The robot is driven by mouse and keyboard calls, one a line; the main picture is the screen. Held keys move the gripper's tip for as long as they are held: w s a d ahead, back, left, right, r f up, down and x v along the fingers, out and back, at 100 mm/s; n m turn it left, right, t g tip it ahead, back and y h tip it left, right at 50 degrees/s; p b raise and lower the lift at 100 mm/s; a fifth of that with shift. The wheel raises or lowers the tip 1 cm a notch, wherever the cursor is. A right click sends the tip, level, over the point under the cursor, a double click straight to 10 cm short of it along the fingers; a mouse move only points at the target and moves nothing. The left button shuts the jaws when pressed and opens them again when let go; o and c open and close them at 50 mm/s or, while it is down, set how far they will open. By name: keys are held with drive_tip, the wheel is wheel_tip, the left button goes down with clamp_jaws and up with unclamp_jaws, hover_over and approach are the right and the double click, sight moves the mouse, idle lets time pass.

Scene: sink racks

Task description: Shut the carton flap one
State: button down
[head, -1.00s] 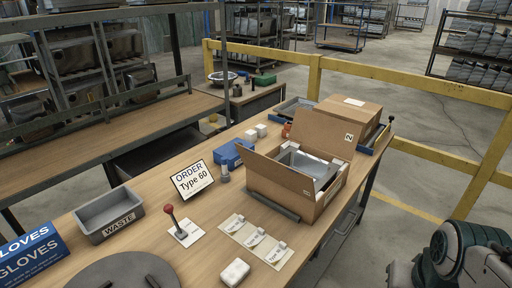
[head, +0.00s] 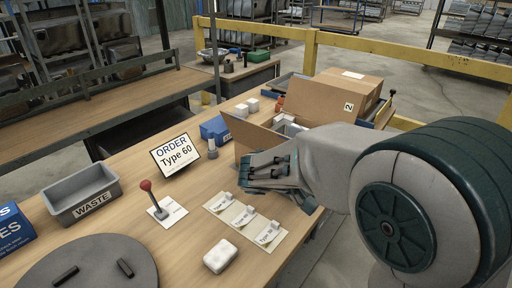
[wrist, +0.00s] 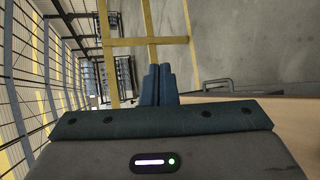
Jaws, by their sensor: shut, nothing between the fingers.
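The open brown carton (head: 243,146) stands on the wooden table in the head view. Its left flap (head: 258,136) stands up and leans outward. Its far flap (head: 322,97), marked "2", stands upright. White and grey contents show between them. My gripper (head: 248,172) is shut and empty, in front of the carton's near side, its fingers pointing left. My gripper and arm hide most of the carton's front and right side, and I see no flap marked "1". In the wrist view the closed fingers (wrist: 158,84) point out over the floor; no carton shows there.
A closed carton (head: 358,82) stands behind. A blue bin (head: 214,129), order sign (head: 176,155), red-knobbed lever (head: 151,197), label cards (head: 243,218) and waste tray (head: 82,193) occupy the table. A yellow rail (head: 400,63) runs behind; it also shows in the wrist view (wrist: 150,42).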

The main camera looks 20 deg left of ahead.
drive_tip(key=w+a+f+n+t+b, duration=0.2)
drive_tip(key=a+t, duration=0.3)
drive_tip(key=a, duration=0.6)
drive_tip(key=n+t+y+b, duration=0.2)
drive_tip(key=n+t+y, duration=0.15)
drive_tip(key=t, duration=0.55)
approach(259, 129)
drive_tip(key=x, duration=0.7)
drive_tip(key=shift+p, duration=0.3)
drive_tip(key=shift+s, duration=0.1)
